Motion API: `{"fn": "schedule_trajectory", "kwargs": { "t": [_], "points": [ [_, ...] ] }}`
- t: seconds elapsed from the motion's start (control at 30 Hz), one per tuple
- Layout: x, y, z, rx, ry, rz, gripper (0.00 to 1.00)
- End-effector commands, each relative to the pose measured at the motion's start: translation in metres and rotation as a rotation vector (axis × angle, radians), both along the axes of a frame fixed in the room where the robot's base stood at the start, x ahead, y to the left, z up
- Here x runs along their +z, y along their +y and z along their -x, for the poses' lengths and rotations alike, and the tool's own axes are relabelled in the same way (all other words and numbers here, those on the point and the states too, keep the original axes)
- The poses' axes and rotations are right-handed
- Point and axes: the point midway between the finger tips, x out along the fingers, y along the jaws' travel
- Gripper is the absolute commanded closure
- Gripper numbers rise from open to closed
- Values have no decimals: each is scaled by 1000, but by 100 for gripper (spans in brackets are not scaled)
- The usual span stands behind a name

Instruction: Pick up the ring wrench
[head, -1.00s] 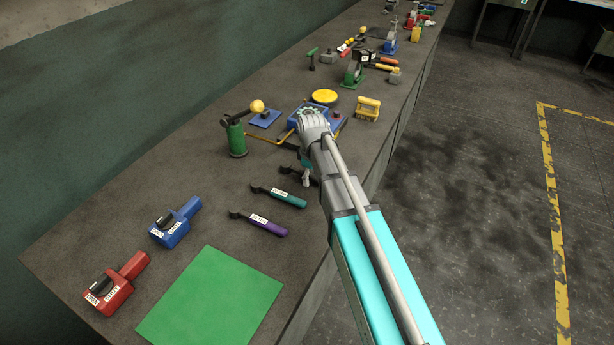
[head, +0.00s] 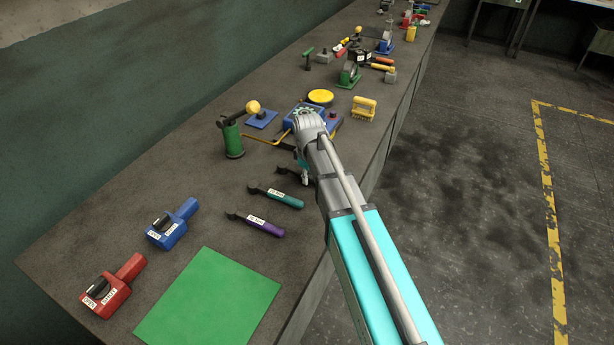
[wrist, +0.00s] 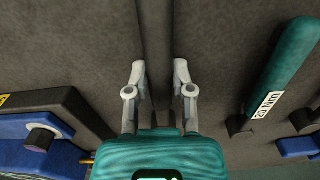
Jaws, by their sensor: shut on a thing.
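A dark grey wrench (head: 288,171) lies beyond the teal wrench (head: 276,197) on the bench, its head end showing and the rest hidden by my arm. My gripper (head: 304,178) is low at it, pointing down. In the wrist view, my gripper (wrist: 159,78) is shut on the dark wrench's handle (wrist: 158,35), one finger on each side. The handle runs up and down the picture; its label and ring, if any, are hidden. I cannot tell whether it is off the bench. The teal wrench (wrist: 285,65) also lies to the right in the wrist view.
A purple wrench (head: 255,225) lies nearer me, beside a green mat (head: 210,300). Red (head: 112,286) and blue (head: 173,225) valve bodies stand left. A blue fixture (head: 290,122), a green casting (head: 233,139) and a yellow brush (head: 363,108) stand beyond. Bare bench lies around the left middle.

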Motion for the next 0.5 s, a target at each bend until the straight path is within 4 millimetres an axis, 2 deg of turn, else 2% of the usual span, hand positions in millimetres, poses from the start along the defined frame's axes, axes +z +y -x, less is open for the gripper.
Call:
{"fn": "schedule_trajectory", "kwargs": {
  "t": [0.27,0.5],
  "points": [
    [15,0,0,0,0,0,100],
    [38,0,3,0,0,0,100]
  ]
}}
